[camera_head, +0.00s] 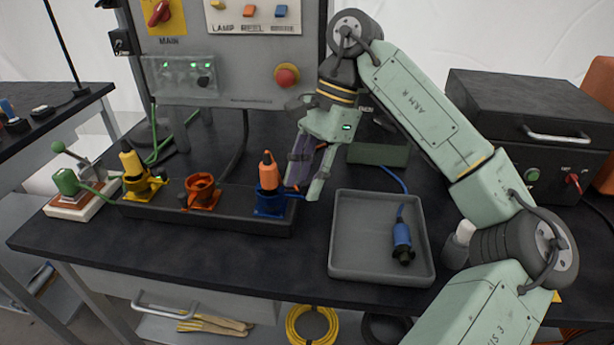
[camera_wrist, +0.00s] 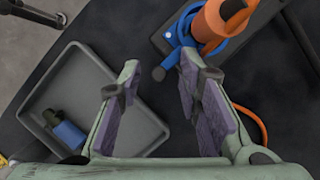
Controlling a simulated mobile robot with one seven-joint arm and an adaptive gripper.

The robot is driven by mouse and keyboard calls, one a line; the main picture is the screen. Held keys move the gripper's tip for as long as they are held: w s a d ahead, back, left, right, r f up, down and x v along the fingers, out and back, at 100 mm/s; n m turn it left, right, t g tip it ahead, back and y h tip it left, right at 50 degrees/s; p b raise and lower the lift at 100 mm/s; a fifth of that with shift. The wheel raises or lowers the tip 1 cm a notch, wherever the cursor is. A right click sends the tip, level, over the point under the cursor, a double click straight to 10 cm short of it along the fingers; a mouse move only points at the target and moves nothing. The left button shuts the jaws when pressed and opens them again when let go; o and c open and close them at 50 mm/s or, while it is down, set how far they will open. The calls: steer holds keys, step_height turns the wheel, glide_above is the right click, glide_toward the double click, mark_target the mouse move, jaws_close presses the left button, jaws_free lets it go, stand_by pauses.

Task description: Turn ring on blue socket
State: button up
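The blue socket (camera_head: 270,206) sits at the right end of a dark strip, with an orange plug (camera_head: 268,172) upright in it. It also shows at the top right of the wrist view (camera_wrist: 172,33). A blue ring lever (camera_head: 296,196) sticks out from the socket to the right; its dark knob (camera_wrist: 158,74) lies in the gap between my fingertips in the wrist view. My gripper (camera_head: 302,190) is open with purple-grey pads, just right of the socket. The fingers appear apart from the knob; I cannot tell whether they touch the lever.
A grey tray (camera_head: 345,265) holding a blue plug (camera_head: 402,240) stands right of the socket. An empty orange socket (camera_head: 202,190) and a yellow socket (camera_head: 140,186) with a yellow plug (camera_head: 131,160) share the strip (camera_head: 240,222). A control panel (camera_head: 250,60) stands behind.

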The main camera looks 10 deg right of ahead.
steer(key=v, duration=1.2)
steer(key=shift+d+f, duration=0.1)
steer(key=shift+f, duration=0.05)
